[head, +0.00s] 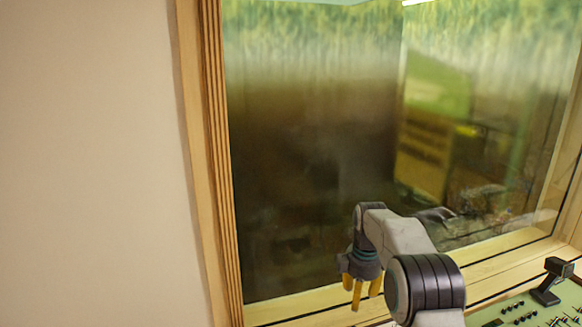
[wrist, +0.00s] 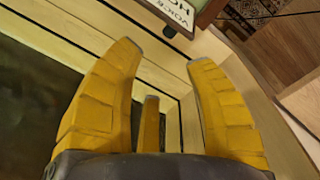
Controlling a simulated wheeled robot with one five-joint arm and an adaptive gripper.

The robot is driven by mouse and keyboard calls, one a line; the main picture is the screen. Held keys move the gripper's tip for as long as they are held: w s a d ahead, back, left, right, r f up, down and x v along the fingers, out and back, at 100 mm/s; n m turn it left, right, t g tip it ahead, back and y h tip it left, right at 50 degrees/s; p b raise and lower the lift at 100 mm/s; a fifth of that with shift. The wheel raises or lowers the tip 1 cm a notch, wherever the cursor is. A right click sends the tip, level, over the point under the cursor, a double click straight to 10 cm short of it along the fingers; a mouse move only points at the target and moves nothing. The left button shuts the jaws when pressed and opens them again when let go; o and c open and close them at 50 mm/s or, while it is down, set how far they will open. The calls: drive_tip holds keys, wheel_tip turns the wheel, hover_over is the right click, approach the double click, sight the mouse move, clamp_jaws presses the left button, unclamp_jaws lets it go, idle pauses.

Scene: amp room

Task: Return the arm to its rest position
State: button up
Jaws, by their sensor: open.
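My gripper (head: 358,290) hangs fingers-down from the bent arm in the head view, in front of the wooden window ledge. Its yellow fingers are spread apart. In the wrist view, my gripper (wrist: 160,85) shows two large yellow fingers on either side and a third one between them, with nothing held. The arm is raised and folded over at the wrist.
A large window (head: 320,150) with a wooden frame (head: 214,170) stands ahead. A plain pale wall (head: 90,160) fills the left. A green panel (head: 515,312) with knobs and a dark upright device (head: 552,280) is at lower right. A lettered sign (wrist: 173,14) shows in the wrist view.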

drive_tip(key=s+f+m+g, duration=0.2)
drive_tip(key=s+f+m, duration=0.4)
drive_tip(key=s+m, duration=0.6)
drive_tip(key=s+r+t, duration=0.1)
drive_tip(key=s+r, duration=0.4)
drive_tip(key=s, duration=0.3)
drive_tip(key=s+r+m+t, duration=0.1)
drive_tip(key=s+r+t, duration=0.1)
drive_tip(key=s+r, duration=0.3)
drive_tip(key=s+r+t, duration=0.2)
drive_tip(key=s+r, duration=0.3)
drive_tip(key=s, duration=0.7)
drive_tip(key=shift+r, duration=0.2)
drive_tip(key=shift+w+d+m, duration=0.1)
drive_tip(key=shift+d+m, duration=0.15)
drive_tip(key=shift+m, duration=0.05)
